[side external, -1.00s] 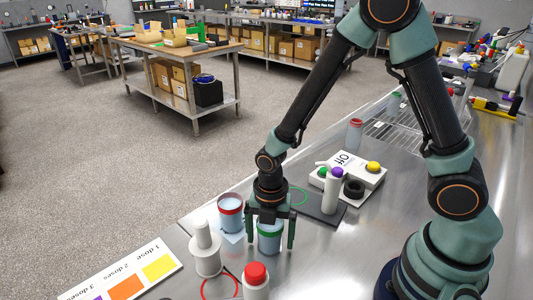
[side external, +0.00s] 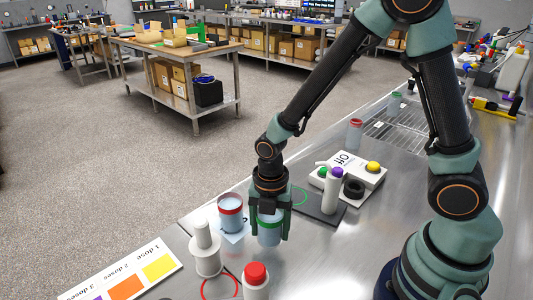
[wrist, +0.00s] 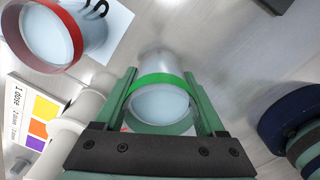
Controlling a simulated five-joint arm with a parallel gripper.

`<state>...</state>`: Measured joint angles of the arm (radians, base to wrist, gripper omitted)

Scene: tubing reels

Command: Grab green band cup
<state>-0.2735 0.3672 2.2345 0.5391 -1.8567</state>
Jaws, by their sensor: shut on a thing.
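The green band cup (side external: 269,231) is a pale, translucent cup with a green ring near its rim. My gripper (side external: 270,226) is shut on it, with one finger on each side, and points down. In the wrist view the cup (wrist: 160,98) sits between the two green fingers (wrist: 162,103). Whether its base touches the table cannot be told clearly. The red band cup (side external: 230,214) stands just to the left on a pale square paper, and also shows at the upper left of the wrist view (wrist: 45,35).
A white dispenser (side external: 205,250) and a red-capped white bottle (side external: 256,280) stand close in front. A dose card (side external: 126,284) lies at the front left. The metal table (side external: 320,262) is clear to the right.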

